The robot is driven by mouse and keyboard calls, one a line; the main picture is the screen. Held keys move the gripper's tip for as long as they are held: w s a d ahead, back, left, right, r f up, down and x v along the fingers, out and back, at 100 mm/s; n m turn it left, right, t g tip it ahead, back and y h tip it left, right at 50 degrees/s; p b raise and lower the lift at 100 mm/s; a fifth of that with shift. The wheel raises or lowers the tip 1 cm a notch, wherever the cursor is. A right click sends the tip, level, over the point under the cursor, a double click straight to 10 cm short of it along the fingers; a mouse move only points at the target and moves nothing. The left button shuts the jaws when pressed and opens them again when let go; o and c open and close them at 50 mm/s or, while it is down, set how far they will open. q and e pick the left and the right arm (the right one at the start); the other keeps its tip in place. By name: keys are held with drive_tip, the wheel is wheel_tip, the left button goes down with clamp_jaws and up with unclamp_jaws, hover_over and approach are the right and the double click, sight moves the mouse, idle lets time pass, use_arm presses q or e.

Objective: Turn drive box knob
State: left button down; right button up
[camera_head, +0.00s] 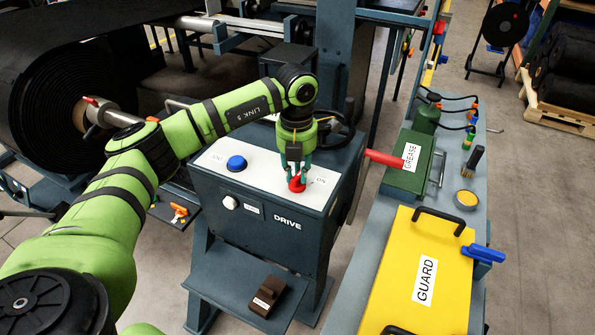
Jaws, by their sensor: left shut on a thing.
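The drive box (245,222) is a dark grey-blue cabinet marked DRIVE, with a pale sloped top panel (262,196). A red knob (297,184) sits on the right part of that panel, beside an ON label. My left gripper (298,176) points down at the knob from above, its fingers closed around it. The fingers and wrist partly cover the knob, so its exact angle is hidden. A blue button (236,163) is on the panel's left, and a small white round control (230,202) is on the front face. My right gripper is out of view.
A dark handwheel (336,129) stands close behind the box. On the right, a bench holds a yellow GUARD plate (408,270), a green GREASE box (405,178) and a red-handled tool (384,157). A brown pedal (268,296) sits on the lower shelf. A black belt roll (50,100) is at left.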

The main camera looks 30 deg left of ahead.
use_arm(q)
drive_tip(key=n, duration=0.5)
drive_tip(key=shift+a+r+n, duration=0.1)
drive_tip(key=shift+n, duration=0.2)
drive_tip(key=n, duration=0.5)
drive_tip(key=shift+s+a, duration=0.1)
drive_tip(key=shift+s, duration=0.1)
drive_tip(key=shift+n, duration=0.3)
drive_tip(key=c, duration=1.1)
unclamp_jaws()
drive_tip(key=shift+o, duration=0.2)
wheel_tip(320, 180, up, 12)
